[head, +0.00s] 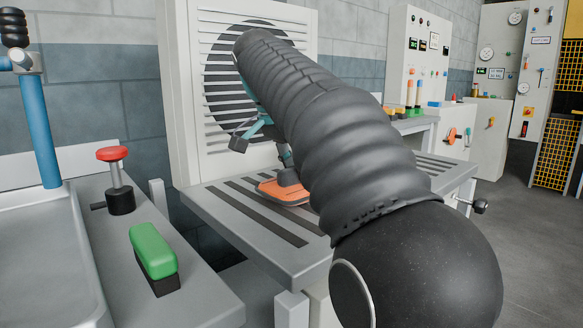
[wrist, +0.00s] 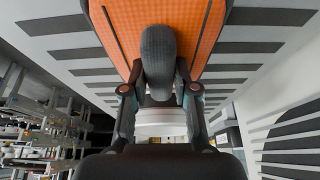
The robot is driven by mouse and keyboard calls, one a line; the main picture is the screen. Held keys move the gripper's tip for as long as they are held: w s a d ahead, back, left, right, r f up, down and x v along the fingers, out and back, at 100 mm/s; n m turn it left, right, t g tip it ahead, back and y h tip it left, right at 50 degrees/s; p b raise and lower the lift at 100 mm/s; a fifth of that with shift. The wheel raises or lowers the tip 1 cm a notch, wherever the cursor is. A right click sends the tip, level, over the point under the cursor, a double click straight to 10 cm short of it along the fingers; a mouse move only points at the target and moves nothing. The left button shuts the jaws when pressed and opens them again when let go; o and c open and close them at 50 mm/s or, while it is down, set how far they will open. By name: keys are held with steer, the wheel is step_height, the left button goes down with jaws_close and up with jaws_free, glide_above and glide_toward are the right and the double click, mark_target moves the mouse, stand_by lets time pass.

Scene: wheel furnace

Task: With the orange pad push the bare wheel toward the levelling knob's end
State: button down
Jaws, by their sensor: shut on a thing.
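My gripper (head: 282,160) is over the slatted bench (head: 222,212), partly hidden by my arm in the head view. It is shut on the grey handle (wrist: 160,58) of the orange pad (head: 284,193). In the wrist view the pad (wrist: 205,30) spreads out beyond my fingers (wrist: 160,90). The pad is at the bench top, near its middle; whether it touches the surface I cannot tell. A black levelling knob (head: 480,206) sticks out from the bench's right end. I cannot make out the bare wheel in either view; my arm covers much of the bench.
A louvred panel with a dark round grille (head: 222,85) stands behind the bench. Control cabinets (head: 420,60) stand at the back right. Floor at right is clear.

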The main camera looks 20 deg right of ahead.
steer(key=shift+w+d+p, duration=1.05)
steer(key=shift+d+p, duration=0.15)
steer(key=shift+d, duration=1.4)
steer(key=shift+w+d+p, duration=1.1)
steer(key=shift+d+p, duration=0.15)
steer(key=shift+d, duration=1.3)
steer(key=shift+w+d+p, duration=1.05)
steer(key=shift+d+p, duration=0.15)
steer(key=shift+d, duration=1.4)
steer(key=shift+w+d, duration=0.45)
steer(key=shift+d, duration=0.6)
steer(key=shift+w+d, duration=0.45)
steer(key=shift+d, duration=0.65)
steer(key=shift+w+d, duration=0.45)
steer(key=shift+d, duration=0.6)
steer(key=shift+s+a, duration=0.1)
steer(key=shift+a, duration=0.05)
steer(key=shift+s+a+b, duration=0.25)
steer(key=shift+a+b, duration=0.1)
steer(key=shift+a, duration=0.3)
steer(key=shift+s+a+b, duration=0.25)
steer(key=shift+a+b, duration=0.05)
steer(key=shift+a, duration=0.35)
steer(key=shift+s+a, duration=0.1)
